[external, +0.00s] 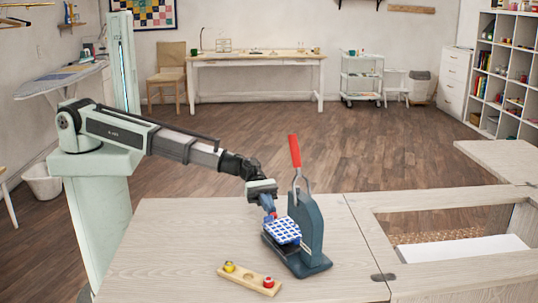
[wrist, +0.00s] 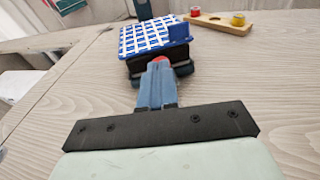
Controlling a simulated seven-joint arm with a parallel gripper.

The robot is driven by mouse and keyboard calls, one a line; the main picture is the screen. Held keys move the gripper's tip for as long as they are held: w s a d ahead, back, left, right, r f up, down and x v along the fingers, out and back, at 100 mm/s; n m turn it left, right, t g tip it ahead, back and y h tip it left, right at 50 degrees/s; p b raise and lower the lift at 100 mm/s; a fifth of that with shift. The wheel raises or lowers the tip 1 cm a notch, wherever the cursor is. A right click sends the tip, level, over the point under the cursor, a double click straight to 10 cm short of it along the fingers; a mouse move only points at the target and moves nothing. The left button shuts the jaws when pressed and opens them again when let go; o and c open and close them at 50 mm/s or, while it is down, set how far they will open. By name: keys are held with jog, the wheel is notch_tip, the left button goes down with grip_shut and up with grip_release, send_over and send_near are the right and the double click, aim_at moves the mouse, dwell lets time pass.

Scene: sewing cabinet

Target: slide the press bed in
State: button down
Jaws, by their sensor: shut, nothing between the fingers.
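The press (external: 308,228) is dark blue-grey with a raised red lever (external: 294,151) and stands on the cabinet top. Its bed (external: 281,231), covered in blue-and-white checks, sits low on the press's left side. My gripper (external: 270,208) is shut and empty, pointing down beside the bed's outer end. In the wrist view, the closed blue fingers (wrist: 157,82) point at the near side of the checked bed (wrist: 150,40). A small red part shows between the fingertips and the bed. I cannot tell whether the fingers touch it.
A wooden strip (external: 250,279) holding a yellow and a red spool lies in front of the press; it also shows in the wrist view (wrist: 217,24). The cabinet top (external: 165,240) is clear to the left. An open recess (external: 445,225) lies to the right.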

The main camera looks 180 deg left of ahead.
dwell(0.3)
jog(key=v, duration=1.4)
